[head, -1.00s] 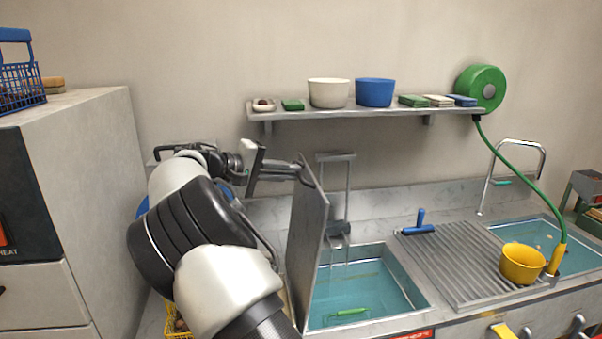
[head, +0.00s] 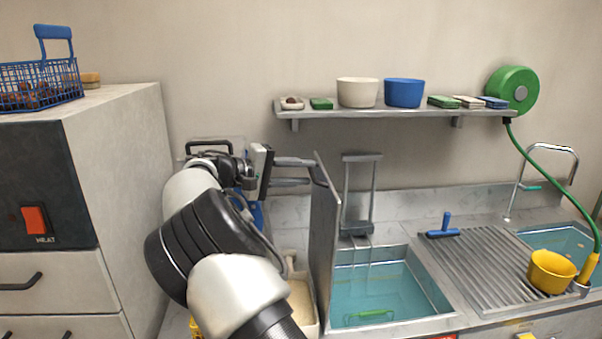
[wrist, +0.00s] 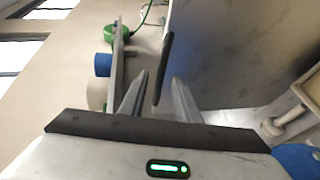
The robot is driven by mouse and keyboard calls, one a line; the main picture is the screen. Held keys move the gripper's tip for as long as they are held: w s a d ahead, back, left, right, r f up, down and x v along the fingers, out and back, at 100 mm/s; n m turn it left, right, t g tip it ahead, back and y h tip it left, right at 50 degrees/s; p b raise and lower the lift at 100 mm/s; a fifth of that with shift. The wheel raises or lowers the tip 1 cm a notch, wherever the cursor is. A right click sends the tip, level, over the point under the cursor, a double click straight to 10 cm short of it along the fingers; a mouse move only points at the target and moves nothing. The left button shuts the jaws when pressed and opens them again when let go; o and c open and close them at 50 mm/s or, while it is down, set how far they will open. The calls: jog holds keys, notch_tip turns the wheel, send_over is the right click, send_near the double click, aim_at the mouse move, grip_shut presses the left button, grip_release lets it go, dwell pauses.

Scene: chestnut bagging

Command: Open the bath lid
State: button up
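The bath lid (head: 325,222) is a grey metal panel standing about upright at the left edge of the water bath (head: 385,287), whose blue-green water is uncovered. It also fills the upper right of the wrist view (wrist: 240,50). My gripper (head: 310,172) is at the lid's upper part, on its left side. In the wrist view my gripper's fingers (wrist: 158,98) are apart, with a dark bar (wrist: 165,65), apparently the lid's handle, between and beyond their tips. I cannot tell whether a finger touches the bar.
A grey cabinet (head: 120,130) with a blue wire basket (head: 40,92) stands left of my arm. A wall shelf (head: 390,111) with bowls hangs behind the bath. A metal rack (head: 360,195) stands at the bath's back. A ribbed drainboard (head: 490,265) lies to the right.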

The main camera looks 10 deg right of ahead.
jog(key=v, duration=1.7)
jog(key=shift+s+a+b, duration=0.15)
jog(key=shift+a+b, duration=0.05)
jog(key=shift+b, duration=0.2)
